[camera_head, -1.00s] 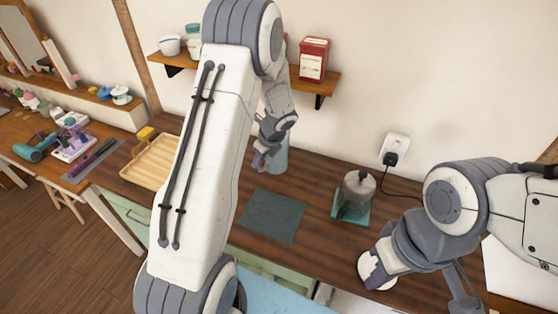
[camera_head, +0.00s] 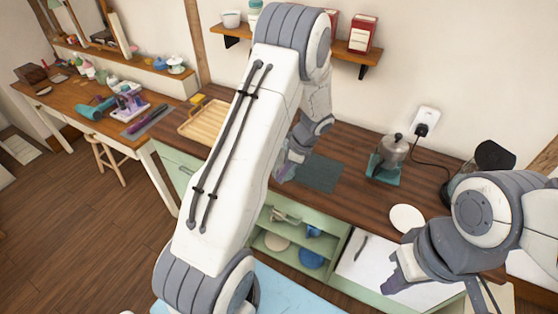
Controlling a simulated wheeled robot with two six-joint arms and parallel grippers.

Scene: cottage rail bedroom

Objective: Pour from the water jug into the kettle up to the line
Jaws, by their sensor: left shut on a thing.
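The kettle (camera_head: 394,150) is a grey metal pot with a dark knob, upright on a teal base (camera_head: 383,171) on the wooden counter. My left gripper (camera_head: 287,170) is shut, low by the left edge of a dark green mat (camera_head: 322,174). The pale water jug is at that gripper but is almost wholly hidden by the arm and fingers. The kettle stands to the right of the gripper, apart from it. My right gripper (camera_head: 395,284) is in front of the counter, apart from the kettle; its jaw opening cannot be made out. The kettle's fill line cannot be seen.
A white disc (camera_head: 407,218) lies near the counter's front right. A black cord runs from a wall socket (camera_head: 425,119) behind the kettle. A wooden tray (camera_head: 206,120) lies left of my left arm. A red tin (camera_head: 362,34) stands on the wall shelf. Open green cubbies (camera_head: 345,243) are below.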

